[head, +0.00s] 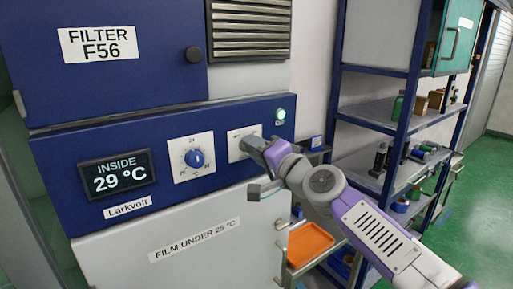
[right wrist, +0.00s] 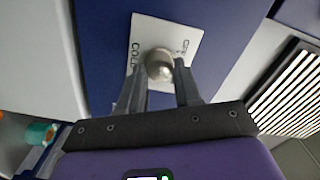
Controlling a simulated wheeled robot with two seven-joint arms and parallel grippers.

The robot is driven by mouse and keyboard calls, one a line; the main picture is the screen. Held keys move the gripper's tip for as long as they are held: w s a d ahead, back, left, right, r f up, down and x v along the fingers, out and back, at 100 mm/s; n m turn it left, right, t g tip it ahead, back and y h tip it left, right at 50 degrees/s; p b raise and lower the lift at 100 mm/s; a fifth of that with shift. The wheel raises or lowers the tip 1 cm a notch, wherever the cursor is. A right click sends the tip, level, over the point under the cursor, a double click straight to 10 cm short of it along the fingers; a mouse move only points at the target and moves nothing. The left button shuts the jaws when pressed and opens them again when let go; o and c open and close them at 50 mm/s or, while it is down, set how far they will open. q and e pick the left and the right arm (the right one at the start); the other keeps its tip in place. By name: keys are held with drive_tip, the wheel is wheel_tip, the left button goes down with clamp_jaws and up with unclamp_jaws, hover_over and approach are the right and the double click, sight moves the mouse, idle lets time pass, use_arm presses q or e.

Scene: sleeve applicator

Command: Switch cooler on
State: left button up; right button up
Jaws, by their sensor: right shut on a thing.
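The cooler (head: 75,185) is a blue and grey cabinet front. Its display (head: 117,176) reads INSIDE 29 °C. In the right wrist view the plate (right wrist: 143,28) reads COLD on one side, with a partly legible word on the other. A rounded metal switch knob (right wrist: 160,62) is between the fingers of my right gripper (right wrist: 159,72), which is shut on it. My left gripper is out of view.
A green lamp (head: 280,113) is lit above the switch. A label (head: 195,240) about film temperature is below the panel. An orange tray (head: 309,245) and a blue-framed shelf rack (head: 385,115) with small goods stand to the right. Green floor (head: 480,185) is clear beyond.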

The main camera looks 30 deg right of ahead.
drive_tip(key=shift+m, duration=1.6)
drive_tip(key=shift+f+p, duration=0.1)
drive_tip(key=shift+p, duration=0.2)
drive_tip(key=o, duration=1)
drive_tip(key=shift+o, duration=0.2)
drive_tip(key=shift+s, duration=0.1)
drive_tip(key=s, duration=0.7)
drive_tip(key=shift+s+d+b, duration=0.2)
drive_tip(key=shift+d+b, duration=0.1)
